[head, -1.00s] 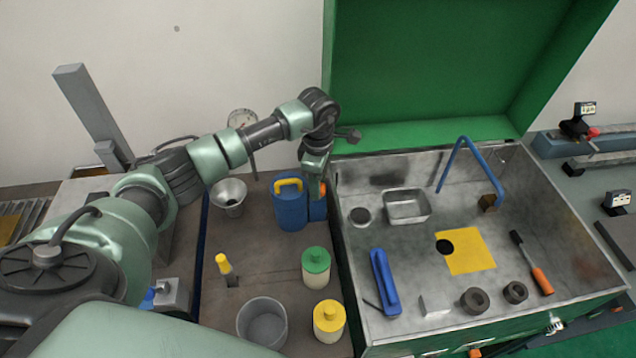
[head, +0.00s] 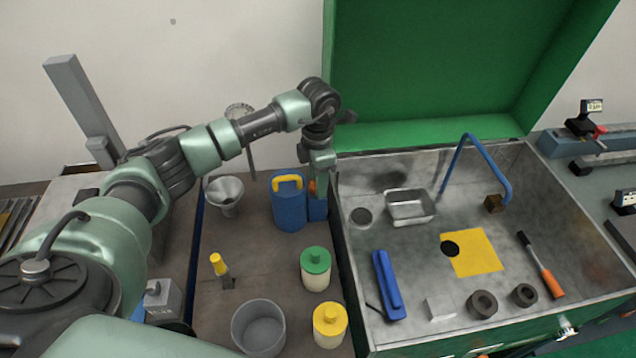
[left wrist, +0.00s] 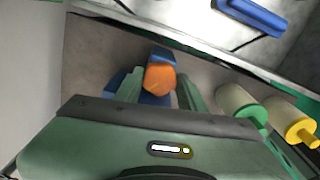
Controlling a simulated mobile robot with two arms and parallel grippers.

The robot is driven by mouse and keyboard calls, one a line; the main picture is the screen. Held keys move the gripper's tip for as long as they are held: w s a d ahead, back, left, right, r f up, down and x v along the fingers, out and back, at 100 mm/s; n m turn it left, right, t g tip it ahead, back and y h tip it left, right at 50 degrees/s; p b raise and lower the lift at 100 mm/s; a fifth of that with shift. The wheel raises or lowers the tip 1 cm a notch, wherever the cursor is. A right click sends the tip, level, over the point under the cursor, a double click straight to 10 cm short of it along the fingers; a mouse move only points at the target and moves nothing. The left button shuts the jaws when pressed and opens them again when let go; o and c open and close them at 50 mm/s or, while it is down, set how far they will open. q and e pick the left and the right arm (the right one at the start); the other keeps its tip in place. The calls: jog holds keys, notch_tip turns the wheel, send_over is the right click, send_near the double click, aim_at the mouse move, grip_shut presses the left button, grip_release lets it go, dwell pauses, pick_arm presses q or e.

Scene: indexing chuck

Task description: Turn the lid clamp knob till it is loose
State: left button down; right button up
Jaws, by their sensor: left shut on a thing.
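The orange knob (head: 312,188) sits on a blue block (head: 317,209) beside the left wall of the open green chest. It shows larger in the left wrist view (left wrist: 160,78), between my two green fingers. My left gripper (head: 320,180) reaches down from above and is shut on the knob. In the head view the gripper covers much of the knob. In the left wrist view part of the blue block shows behind and beside the knob. My right gripper is in neither view.
A blue can with a yellow handle (head: 288,205) stands close left of the knob. A funnel (head: 226,197), green-lidded jar (head: 315,268), yellow-lidded jar (head: 329,324) and grey cup (head: 259,328) stand on the bench. The chest wall (head: 345,260) is close on the right.

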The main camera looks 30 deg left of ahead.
pick_arm(q)
jog(key=shift+n, duration=0.3)
jog(key=c, duration=0.9)
grip_release()
jog(key=shift+o, duration=0.2)
notch_tip(320, 180, up, 7)
jog(key=b, duration=0.2)
jog(key=shift+f+b, duration=0.1)
jog(key=shift+b, duration=0.25)
jog(key=shift+r, duration=0.55)
